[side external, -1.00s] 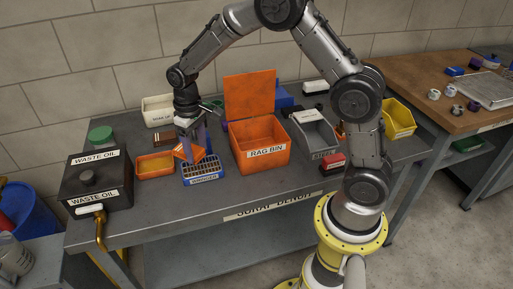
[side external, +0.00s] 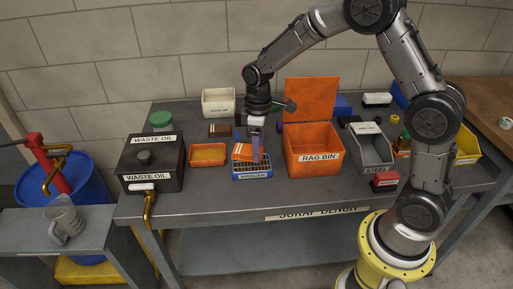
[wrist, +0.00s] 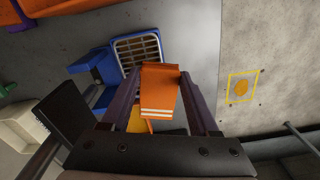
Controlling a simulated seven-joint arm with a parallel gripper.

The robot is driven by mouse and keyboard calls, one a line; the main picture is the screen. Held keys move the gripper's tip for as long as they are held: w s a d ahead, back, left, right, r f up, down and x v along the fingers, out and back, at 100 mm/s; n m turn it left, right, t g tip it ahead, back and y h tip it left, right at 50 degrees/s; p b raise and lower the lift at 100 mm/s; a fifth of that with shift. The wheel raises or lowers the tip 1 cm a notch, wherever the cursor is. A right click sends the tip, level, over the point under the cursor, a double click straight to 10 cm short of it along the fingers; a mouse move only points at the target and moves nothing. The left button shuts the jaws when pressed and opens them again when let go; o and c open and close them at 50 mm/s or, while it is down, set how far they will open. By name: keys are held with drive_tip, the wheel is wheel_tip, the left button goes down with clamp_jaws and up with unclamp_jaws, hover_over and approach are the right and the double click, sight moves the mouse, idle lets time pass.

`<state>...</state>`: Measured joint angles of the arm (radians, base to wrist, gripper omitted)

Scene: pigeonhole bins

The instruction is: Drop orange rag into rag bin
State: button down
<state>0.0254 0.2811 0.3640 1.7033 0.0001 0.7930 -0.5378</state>
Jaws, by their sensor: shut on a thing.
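The orange rag (side external: 241,152) is held between the fingers of my gripper (side external: 252,150), over the blue grille-topped tray (side external: 252,174). In the wrist view the rag (wrist: 160,88) is a folded strip with white stripes at its near end, between the two dark fingers. My gripper is shut on it. The orange rag bin (side external: 314,160) stands to the right of my gripper, with its lid (side external: 312,98) raised at the back and its top open. Whether the rag touches the blue tray is hard to tell.
A small orange tray (side external: 208,154) and the black waste oil box (side external: 150,165) stand left of the blue tray. A grey steel bin (side external: 371,150) is right of the rag bin, with a red block (side external: 385,180) in front. The bench front (side external: 215,205) is clear.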

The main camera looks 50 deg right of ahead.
drive_tip(key=s+d+r+n, duration=0.1)
drive_tip(key=d, duration=0.2)
drive_tip(key=s+d+r+n, duration=0.2)
drive_tip(key=d, duration=0.1)
drive_tip(key=s+d+r+n, duration=0.1)
drive_tip(key=d, duration=0.2)
drive_tip(key=shift+s+d+r+n, duration=0.15)
drive_tip(key=shift+s+r+n, duration=0.1)
drive_tip(key=shift+s+n, duration=0.1)
drive_tip(key=s+d+r+m, duration=0.2)
drive_tip(key=s+d+r, duration=0.3)
drive_tip(key=d, duration=0.4)
drive_tip(key=shift+n, duration=0.25)
drive_tip(key=shift+s+f, duration=0.2)
drive_tip(key=shift+f, duration=3.45)
drive_tip(key=shift+s+f, duration=0.15)
drive_tip(key=shift+f, duration=3.5)
drive_tip(key=shift+c, duration=0.3)
unclamp_jaws()
drive_tip(key=shift+d+r, duration=0.1)
